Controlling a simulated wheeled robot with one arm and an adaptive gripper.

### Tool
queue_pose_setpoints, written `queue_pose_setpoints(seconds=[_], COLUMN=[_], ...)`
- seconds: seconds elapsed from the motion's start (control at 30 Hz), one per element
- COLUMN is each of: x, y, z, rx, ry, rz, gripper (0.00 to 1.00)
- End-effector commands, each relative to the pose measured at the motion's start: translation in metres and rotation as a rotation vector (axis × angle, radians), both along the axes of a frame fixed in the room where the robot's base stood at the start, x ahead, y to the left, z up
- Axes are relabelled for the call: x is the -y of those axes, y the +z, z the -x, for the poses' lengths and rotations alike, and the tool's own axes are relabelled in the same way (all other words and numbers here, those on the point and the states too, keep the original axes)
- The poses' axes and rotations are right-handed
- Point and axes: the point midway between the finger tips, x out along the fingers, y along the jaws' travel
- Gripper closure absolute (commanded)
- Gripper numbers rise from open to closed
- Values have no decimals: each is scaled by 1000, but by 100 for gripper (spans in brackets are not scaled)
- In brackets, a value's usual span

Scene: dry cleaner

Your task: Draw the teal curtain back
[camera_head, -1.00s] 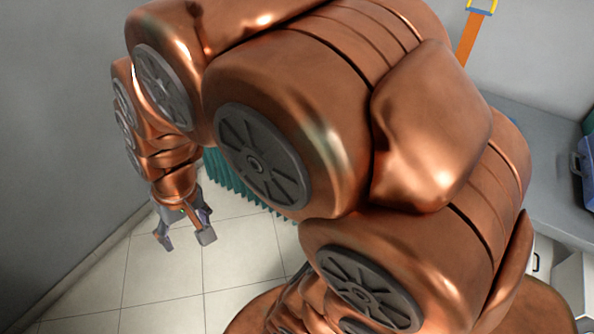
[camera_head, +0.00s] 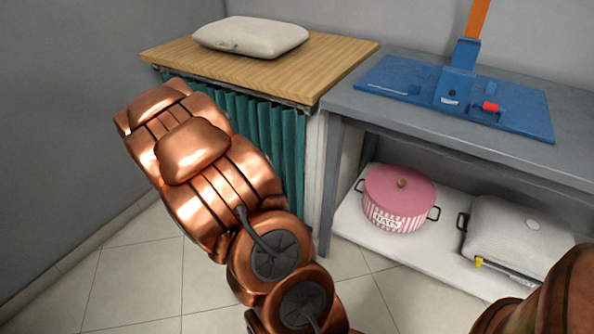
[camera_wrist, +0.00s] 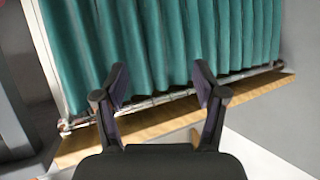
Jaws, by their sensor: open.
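The teal curtain (camera_head: 291,150) hangs in folds below a wooden counter top in the head view, partly hidden by my arm. It appears drawn across the space under the counter. In the wrist view, which looks upside down, the curtain (camera_wrist: 165,35) fills the upper part and hangs from a thin metal rod (camera_wrist: 250,73). My gripper (camera_wrist: 161,76) is open and empty in the wrist view. Its two fingers point at the curtain near the rod; I cannot tell whether they touch it. In the head view my gripper is hidden behind my arm.
A grey pillow-like item (camera_head: 250,36) lies on the wooden counter top (camera_head: 335,55). To the right, a grey table (camera_head: 420,118) carries a blue device (camera_head: 450,90). A pink striped pot (camera_head: 398,200) and a grey case (camera_head: 515,237) sit on its lower shelf. Floor at left is clear.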

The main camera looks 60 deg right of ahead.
Motion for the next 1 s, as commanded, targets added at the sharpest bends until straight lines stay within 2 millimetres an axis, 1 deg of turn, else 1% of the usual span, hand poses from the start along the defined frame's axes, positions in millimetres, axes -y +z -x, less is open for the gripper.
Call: queue_pose_setpoints(seconds=[0.03,0.1,0.2,0.33,0.43,0.5,0.6,0.77,1.0], x=[22,48,78,103,113,117,120,130,156], y=[-33,-52,-74,-93,-101,-101,-102,-101,-102], z=[10,25,50,78,94,101,106,106,104], rx=[4,11,13,3,-6,-8,-11,-9,-8], ry=[-57,-133,-232,-328,-377,-397,-413,-416,-416], rz=[51,130,241,359,419,450,468,472,469], gripper=[29,29,29,29,29,29,29,29,29])
